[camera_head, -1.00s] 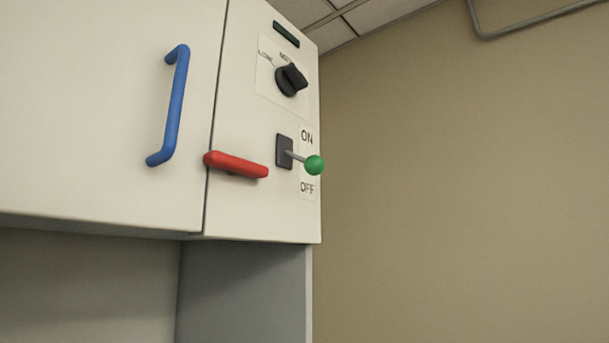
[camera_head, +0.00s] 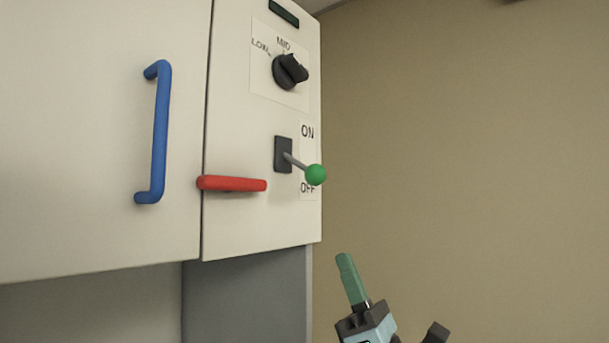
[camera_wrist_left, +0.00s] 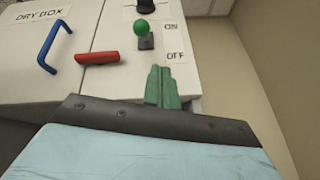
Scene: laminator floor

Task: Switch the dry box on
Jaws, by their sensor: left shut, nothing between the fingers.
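The dry box (camera_head: 235,225) is a white cabinet, and its "DRY BOX" label (camera_wrist_left: 40,15) shows in the left wrist view. Its switch is a lever with a green ball (camera_head: 316,174) on a dark plate (camera_head: 283,155), between the ON and OFF marks. The lever slants downward, with the ball near OFF. The green ball also shows in the left wrist view (camera_wrist_left: 142,27). My left gripper (camera_head: 346,262) has green fingertips pressed together, empty, below and right of the lever and apart from it. In the left wrist view its fingers (camera_wrist_left: 160,80) point toward the switch. My right gripper is not in view.
A red handle (camera_head: 232,184) sticks out just left of the lever. A blue handle (camera_head: 158,130) is on the door further left. A black knob (camera_head: 290,71) sits above the switch. Free space lies right of the cabinet, before the tan wall (camera_head: 470,150).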

